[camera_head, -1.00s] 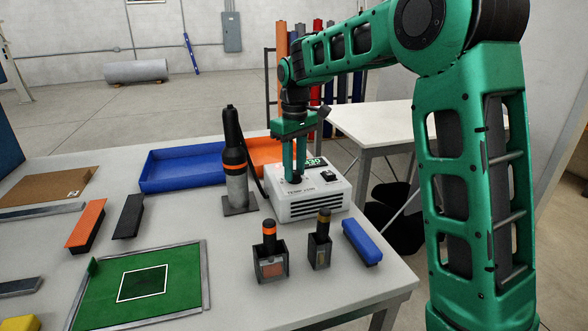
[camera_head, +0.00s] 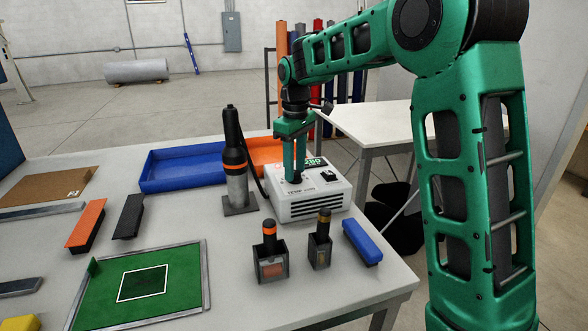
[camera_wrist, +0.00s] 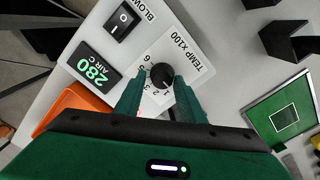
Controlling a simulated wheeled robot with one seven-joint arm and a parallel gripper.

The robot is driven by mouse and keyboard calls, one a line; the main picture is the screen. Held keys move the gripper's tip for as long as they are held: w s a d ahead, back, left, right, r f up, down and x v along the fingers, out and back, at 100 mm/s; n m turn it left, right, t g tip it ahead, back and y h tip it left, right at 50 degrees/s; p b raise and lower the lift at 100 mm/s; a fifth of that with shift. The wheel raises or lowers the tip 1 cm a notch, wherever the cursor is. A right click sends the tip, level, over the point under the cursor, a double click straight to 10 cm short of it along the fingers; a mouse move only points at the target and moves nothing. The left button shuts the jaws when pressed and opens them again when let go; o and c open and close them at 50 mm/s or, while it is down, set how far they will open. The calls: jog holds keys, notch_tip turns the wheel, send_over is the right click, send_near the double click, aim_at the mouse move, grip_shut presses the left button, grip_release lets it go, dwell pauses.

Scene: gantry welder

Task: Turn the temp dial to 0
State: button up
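The temp dial (camera_wrist: 161,75) is a small black knob on the white heater unit (camera_head: 318,202), with printed numbers around it and the label TEMP X100 beside it. The unit's green display (camera_wrist: 94,67) reads 280 in the wrist view. My gripper (camera_wrist: 160,83) reaches down over the dial, with one green finger on each side of it. The fingers appear shut on the knob. In the head view my gripper (camera_head: 294,178) stands upright on top of the unit and hides the dial.
A black rocker switch (camera_wrist: 123,20) is near the display. A hot-air wand in its stand (camera_head: 236,185) is close on the left, and a blue tray (camera_head: 165,187) and an orange bin (camera_head: 262,146) are behind. Two tool holders (camera_head: 270,266) (camera_head: 320,250) stand in front.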

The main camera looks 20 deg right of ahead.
jog(key=shift+o, duration=0.5)
jog(key=shift+s, duration=0.1)
notch_tip(320, 180, up, 11)
jog(key=shift+f, duration=0.2)
jog(key=s+d+f+m, duration=0.3)
jog(key=s+d+m, duration=0.1)
jog(key=s+d, duration=0.4)
jog(key=s+d+f+m, duration=0.2)
jog(key=s+d+m, duration=0.3)
jog(key=s, duration=0.6)
jog(key=s+d+f+m, duration=0.2)
jog(key=s+f, duration=0.3)
jog(key=s, duration=0.5)
jog(key=s+d+f+m, duration=0.2)
jog(key=s+f, duration=0.4)
jog(key=s, duration=0.5)
jog(key=shift+d+f+m, duration=0.2)
jog(key=shift+d+m, duration=0.1)
jog(key=shift+m, duration=0.3)
